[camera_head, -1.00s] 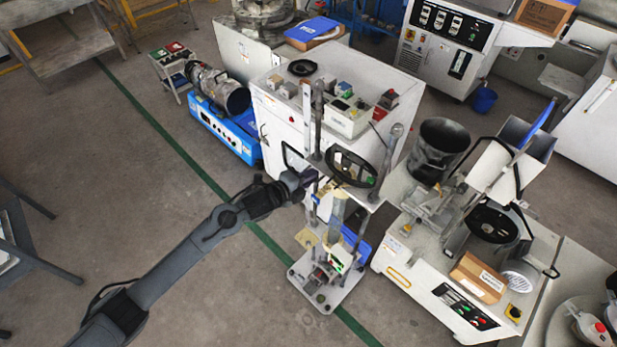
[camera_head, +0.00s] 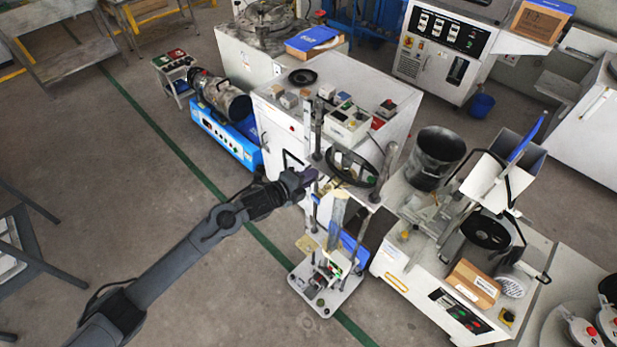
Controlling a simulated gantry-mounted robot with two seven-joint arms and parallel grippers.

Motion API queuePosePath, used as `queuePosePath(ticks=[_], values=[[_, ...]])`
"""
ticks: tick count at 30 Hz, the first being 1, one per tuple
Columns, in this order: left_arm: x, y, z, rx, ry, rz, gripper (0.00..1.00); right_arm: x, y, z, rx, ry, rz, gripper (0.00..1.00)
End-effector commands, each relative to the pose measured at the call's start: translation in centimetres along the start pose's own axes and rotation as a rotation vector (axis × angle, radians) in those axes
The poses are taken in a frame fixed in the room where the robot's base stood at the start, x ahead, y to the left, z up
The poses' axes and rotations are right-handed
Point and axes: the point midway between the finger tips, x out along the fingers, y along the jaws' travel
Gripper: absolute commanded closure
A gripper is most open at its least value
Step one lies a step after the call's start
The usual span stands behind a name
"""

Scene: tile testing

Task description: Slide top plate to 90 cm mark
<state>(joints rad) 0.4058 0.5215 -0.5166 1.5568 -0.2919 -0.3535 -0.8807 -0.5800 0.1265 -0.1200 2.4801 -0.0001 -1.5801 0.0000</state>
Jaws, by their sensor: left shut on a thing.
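A tall test stand rises from a pale base plate (camera_head: 325,288) on the floor at the centre, with grey upright posts (camera_head: 316,125). The top plate (camera_head: 352,191), a pale plate, spans the posts in the upper half of the stand. My left gripper (camera_head: 312,179) reaches in from the left and is shut on the left edge of the top plate, beside the left post. The fingertips are dark and partly hidden against the post. The mark numbers are too small to read. My right gripper is out of view.
A white cabinet (camera_head: 285,130) with small boxes on top stands close behind the stand. A white bench machine (camera_head: 440,300) with a black pot (camera_head: 436,158) is close on the right. The floor (camera_head: 140,200) to the left is clear around my arm.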

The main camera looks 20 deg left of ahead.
Motion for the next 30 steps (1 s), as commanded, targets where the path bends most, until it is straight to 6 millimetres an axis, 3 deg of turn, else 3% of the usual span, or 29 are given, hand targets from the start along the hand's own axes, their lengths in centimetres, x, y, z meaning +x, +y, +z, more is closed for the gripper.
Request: queuePosePath(ticks=[11, 30], values=[[-0.2, -0.4, 0.0, 0.001, 0.000, 0.002, 1.00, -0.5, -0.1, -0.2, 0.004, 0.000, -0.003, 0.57], [-1.7, -4.7, 0.0, 0.002, 0.000, 0.000, 1.00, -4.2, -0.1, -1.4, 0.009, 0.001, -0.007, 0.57]])
